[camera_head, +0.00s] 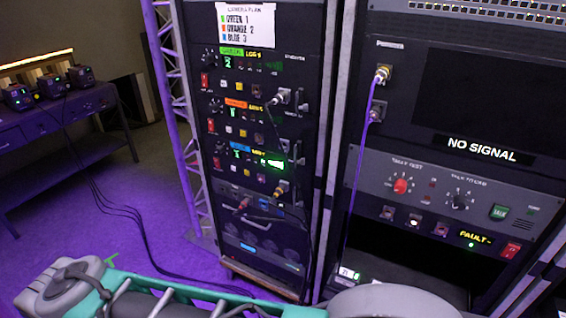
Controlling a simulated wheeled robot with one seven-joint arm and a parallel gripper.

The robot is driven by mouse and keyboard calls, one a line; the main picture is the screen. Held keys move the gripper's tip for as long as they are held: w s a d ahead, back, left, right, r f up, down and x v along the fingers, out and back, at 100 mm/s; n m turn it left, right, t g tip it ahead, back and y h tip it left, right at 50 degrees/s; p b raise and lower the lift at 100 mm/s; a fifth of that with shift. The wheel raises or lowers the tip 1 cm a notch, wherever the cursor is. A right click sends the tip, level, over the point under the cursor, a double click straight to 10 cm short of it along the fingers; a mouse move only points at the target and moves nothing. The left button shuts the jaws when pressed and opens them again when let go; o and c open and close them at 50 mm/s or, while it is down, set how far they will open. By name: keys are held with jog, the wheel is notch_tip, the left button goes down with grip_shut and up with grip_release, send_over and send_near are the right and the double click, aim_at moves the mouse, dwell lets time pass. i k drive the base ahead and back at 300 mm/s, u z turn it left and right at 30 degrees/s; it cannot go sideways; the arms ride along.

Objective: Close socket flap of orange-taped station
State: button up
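The rack (262,215) at center left bears three stacked stations with green, orange and blue tape. The orange tape (236,103) marks the middle station, with a red switch (211,126) at its left and small buttons in a row. Its socket area is at the right end of that row, crossed by a dark cable. The flap is too small and dark there to tell its position. My gripper is not in view; only teal and grey parts of my own body show along the bottom.
Connectors are plugged in at the green station (283,96) and the blue station (281,189). A second rack (450,160) with a "NO SIGNAL" label and a purple cable (359,170) stands at right. A bench (62,112) stands at far left, with cables across the open floor (130,200).

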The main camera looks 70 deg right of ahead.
aim_at(302, 161)
jog(key=u, duration=0.2)
jog(key=k, duration=1.75)
jog(key=z, duration=1.05)
jog(key=k, duration=0.35)
jog(key=z, duration=0.15)
jog(key=i, duration=0.3)
jog(key=u, duration=1.1)
jog(key=i, duration=1.2)
jog(key=z, duration=0.1)
